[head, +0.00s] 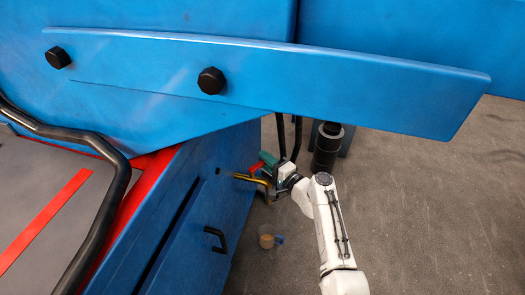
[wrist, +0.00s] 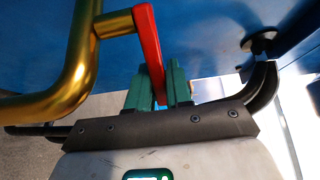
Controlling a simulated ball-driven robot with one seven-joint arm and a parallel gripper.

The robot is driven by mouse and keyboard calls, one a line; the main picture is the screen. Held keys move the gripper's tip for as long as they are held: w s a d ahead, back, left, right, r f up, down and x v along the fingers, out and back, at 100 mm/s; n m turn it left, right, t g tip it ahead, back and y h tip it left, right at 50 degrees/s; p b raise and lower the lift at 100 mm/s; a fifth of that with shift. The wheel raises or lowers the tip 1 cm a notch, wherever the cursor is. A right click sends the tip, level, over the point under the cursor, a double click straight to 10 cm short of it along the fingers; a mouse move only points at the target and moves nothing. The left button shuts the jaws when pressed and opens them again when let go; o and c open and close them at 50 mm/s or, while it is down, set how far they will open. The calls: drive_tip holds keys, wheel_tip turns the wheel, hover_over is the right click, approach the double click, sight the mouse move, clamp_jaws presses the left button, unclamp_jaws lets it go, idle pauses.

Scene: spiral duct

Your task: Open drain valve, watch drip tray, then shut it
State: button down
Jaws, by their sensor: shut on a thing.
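The drain valve is a brass pipe (head: 245,178) with a red lever (head: 257,167), set in the lower blue wall. In the wrist view the bent brass pipe (wrist: 75,65) fills the left side, and the red lever (wrist: 149,45) runs down from it between my green fingers. My gripper (wrist: 160,88) is shut on the lever's end; in the head view my gripper (head: 270,170) is beside the valve. A small round tub (head: 267,238) with brownish contents stands on the floor below the valve, perhaps the drip tray. Its level is too small to judge.
A large blue duct panel (head: 300,85) with black knobs juts out above my arm. A black handle (head: 215,240) sticks out of the blue wall near the valve. A black cylinder (head: 326,145) stands behind my gripper. Grey floor (head: 430,210) at the right is clear.

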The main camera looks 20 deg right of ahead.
drive_tip(key=shift+s+m+h+p, duration=0.2)
drive_tip(key=shift+s+m+h, duration=0.45)
drive_tip(key=shift+m+h, duration=1)
drive_tip(key=shift+s+m+h+p, duration=0.25)
drive_tip(key=shift+s+m+h, duration=0.6)
drive_tip(key=shift+h, duration=1.5)
drive_tip(key=shift+s+m+h+p, duration=0.2)
drive_tip(key=shift+s+m+h, duration=0.3)
drive_tip(key=shift+m+h, duration=1.2)
drive_tip(key=shift+h, duration=0.4)
drive_tip(key=c, duration=1.1)
unclamp_jaws()
drive_tip(key=shift+s, duration=0.15)
drive_tip(key=shift+p+v, duration=2.1)
drive_tip(key=shift+v, duration=3.2)
drive_tip(key=shift+f, duration=0.15)
